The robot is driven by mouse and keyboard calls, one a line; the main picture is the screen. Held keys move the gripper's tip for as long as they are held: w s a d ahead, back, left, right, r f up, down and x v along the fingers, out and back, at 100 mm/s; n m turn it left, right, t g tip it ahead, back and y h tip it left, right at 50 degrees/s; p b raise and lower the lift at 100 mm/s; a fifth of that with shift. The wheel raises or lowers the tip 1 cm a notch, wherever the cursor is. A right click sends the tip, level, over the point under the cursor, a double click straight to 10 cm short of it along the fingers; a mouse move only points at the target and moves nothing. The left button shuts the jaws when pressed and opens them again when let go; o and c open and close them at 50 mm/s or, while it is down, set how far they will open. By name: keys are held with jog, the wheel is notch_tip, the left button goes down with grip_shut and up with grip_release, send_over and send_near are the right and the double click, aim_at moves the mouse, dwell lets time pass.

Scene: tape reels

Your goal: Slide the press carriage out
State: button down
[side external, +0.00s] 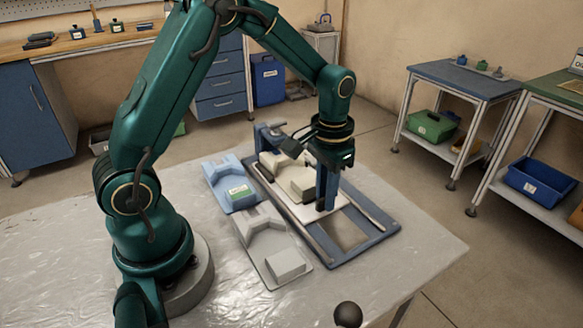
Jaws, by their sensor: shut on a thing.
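The press carriage (309,212) is a cream plate bearing a cream block. It sits between the rails of the blue press frame (376,236) on the table. My gripper (326,190) points down over the carriage's right part, shut on it. The exact grip point is hidden behind the blue uprights and my wrist. Part of the carriage is also hidden there. An open gap in the frame shows to the carriage's lower right.
A light blue tray (219,173) with a green-labelled block and a grey tray (260,238) with a pale block lie left of the press. The plastic-covered table (405,270) is clear at the front right. A dark ball (348,314) shows at the bottom edge.

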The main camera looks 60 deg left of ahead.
jog(key=d, duration=0.7)
jog(key=shift+w+d, duration=0.15)
jog(key=shift+d, duration=0.2)
jog(key=c, duration=0.8)
grip_release()
jog(key=shift+a, duration=0.1)
jog(key=shift+r, duration=2.55)
